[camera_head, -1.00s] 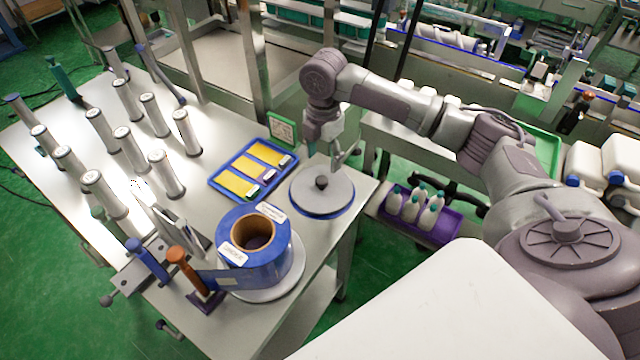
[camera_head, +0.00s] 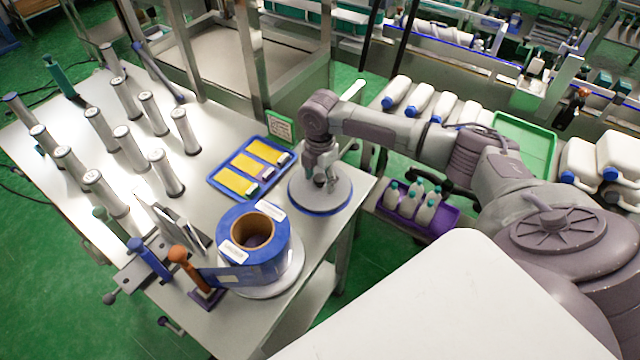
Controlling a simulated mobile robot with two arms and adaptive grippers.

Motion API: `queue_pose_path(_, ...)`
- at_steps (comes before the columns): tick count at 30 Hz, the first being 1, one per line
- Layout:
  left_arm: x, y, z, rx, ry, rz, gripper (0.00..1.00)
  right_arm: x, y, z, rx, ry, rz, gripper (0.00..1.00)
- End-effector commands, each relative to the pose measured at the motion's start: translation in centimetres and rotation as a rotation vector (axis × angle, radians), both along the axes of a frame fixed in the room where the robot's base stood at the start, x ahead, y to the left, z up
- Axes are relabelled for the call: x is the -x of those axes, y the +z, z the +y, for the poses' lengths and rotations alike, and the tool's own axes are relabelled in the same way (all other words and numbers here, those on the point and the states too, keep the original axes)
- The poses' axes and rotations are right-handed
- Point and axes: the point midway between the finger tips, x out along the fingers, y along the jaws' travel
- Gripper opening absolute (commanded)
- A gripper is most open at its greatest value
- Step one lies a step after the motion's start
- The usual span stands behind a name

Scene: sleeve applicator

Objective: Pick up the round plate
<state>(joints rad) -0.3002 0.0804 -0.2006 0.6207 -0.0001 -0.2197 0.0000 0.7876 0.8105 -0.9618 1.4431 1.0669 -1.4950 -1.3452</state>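The round plate (camera_head: 335,201) is a flat grey disc with a blue rim beneath it. It lies flat near the right edge of the metal table. My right gripper (camera_head: 321,183) points down over the plate's middle, with its fingers at the dark centre knob. The gripper mostly hides the knob, and I cannot tell whether the fingers are closed on it. My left gripper is not in view.
A large blue label roll (camera_head: 283,262) stands just in front of the plate. A blue tray (camera_head: 213,184) with yellow cards lies to its left. Several grey cylinders (camera_head: 166,174) stand at the left. A purple bin (camera_head: 447,217) of bottles is to the right, beyond the table edge.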

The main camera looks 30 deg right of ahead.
Motion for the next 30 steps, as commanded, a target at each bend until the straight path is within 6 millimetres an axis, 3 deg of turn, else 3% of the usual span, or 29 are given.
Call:
queue_pose_path(2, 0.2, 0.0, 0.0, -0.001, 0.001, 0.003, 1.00, 0.0, 0.0, 0.0, 0.000, 0.000, 0.000, 0.47)
queue_pose_path(10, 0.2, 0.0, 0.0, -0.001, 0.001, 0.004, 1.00, 0.0, 0.1, 0.0, 0.000, 0.000, 0.000, 0.02)
queue_pose_path(23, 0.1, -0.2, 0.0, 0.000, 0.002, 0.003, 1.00, -0.1, 0.6, 0.0, -0.001, -0.001, -0.002, 0.00)
queue_pose_path(30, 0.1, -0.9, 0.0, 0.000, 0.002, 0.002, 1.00, -0.2, 3.9, 0.0, -0.002, 0.000, -0.006, 0.00)
